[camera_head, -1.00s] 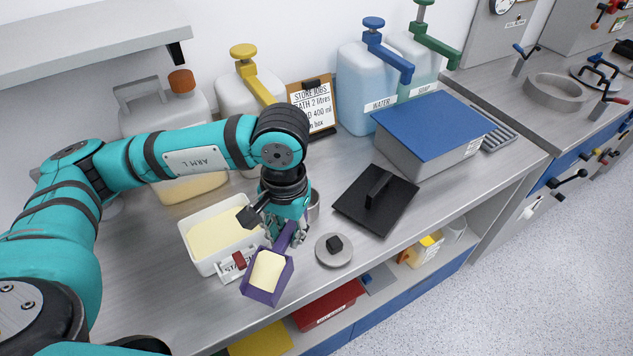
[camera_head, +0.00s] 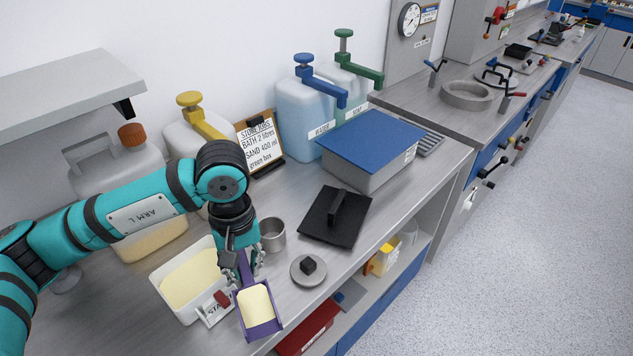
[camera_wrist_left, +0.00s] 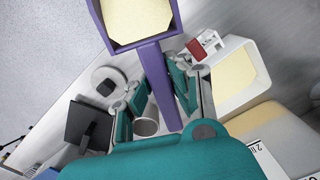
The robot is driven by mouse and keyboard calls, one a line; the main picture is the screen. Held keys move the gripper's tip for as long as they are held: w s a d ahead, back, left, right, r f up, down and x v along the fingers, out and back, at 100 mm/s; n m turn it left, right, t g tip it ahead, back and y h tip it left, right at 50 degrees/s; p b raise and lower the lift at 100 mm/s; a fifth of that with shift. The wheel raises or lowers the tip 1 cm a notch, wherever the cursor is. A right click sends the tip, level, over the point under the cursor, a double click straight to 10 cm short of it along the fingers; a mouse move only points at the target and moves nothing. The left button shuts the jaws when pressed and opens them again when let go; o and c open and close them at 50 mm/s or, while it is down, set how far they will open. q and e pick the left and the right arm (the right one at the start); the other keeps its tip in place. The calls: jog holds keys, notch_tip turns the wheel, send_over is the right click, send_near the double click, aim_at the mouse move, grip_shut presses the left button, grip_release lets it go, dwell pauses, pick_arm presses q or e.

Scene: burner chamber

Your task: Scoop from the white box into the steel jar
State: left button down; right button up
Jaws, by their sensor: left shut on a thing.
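My left gripper (camera_head: 243,265) is shut on the handle of a purple scoop (camera_head: 278,326). The scoop holds pale yellow material and is out over the front of the bench, right of the white box. The white box (camera_head: 213,240) is open and holds the same pale material; it also shows in the left wrist view (camera_wrist_left: 228,101). The steel jar (camera_head: 272,235) stands open behind and right of the gripper, and shows partly between the gripper parts in the left wrist view (camera_wrist_left: 147,127). A round grey lid with a black knob (camera_head: 308,270) lies right of the scoop. My right gripper is not in view.
A black square lid with a handle (camera_head: 336,215) lies right of the jar. A grey box with a blue lid (camera_head: 369,147) stands behind it. Pump containers (camera_head: 308,115) and a clipboard (camera_head: 260,145) line the wall. A shelf (camera_head: 60,95) overhangs at left.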

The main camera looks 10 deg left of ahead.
pick_arm(q)
jog(key=w+d+r+m+p, duration=0.1)
jog(key=w+d+m+p, duration=0.3)
jog(key=w+m, duration=0.5)
jog(key=w+d+r+m+p, duration=0.2)
jog(key=w+d+m+p, duration=0.3)
jog(key=w+m, duration=0.5)
jog(key=d+m, duration=0.1)
jog(key=m, duration=0.2)
jog(key=shift+w+t, duration=0.3)
jog(key=shift+t, duration=0.1)
jog(key=shift+d, duration=0.15)
